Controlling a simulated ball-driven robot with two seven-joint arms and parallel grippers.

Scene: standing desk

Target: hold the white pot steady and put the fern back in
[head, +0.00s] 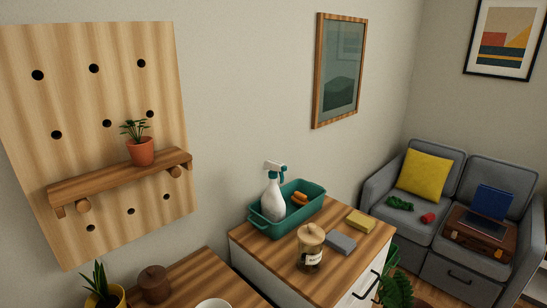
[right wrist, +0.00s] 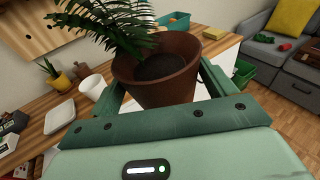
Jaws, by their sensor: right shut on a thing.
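The fern (right wrist: 110,22) stands in a brown pot (right wrist: 165,82) in the right wrist view. My right gripper (right wrist: 162,88) is shut on this pot, with one green finger on each side. Fern fronds also show at the bottom right of the head view (head: 396,291). The white pot (right wrist: 92,86) stands on the wooden desktop, left of the held fern. In the head view only its rim (head: 214,304) shows at the bottom edge. Whether it is empty cannot be told. My left gripper is in neither view.
A yellow-potted plant (head: 104,297) and a wooden jar (head: 153,284) stand on the desk. A pale square dish (right wrist: 60,114) lies near the white pot. The cabinet (head: 275,258) holds a teal tub (head: 290,217), a glass jar (head: 310,250) and sponges. A pegboard shelf (head: 120,178) juts from the wall.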

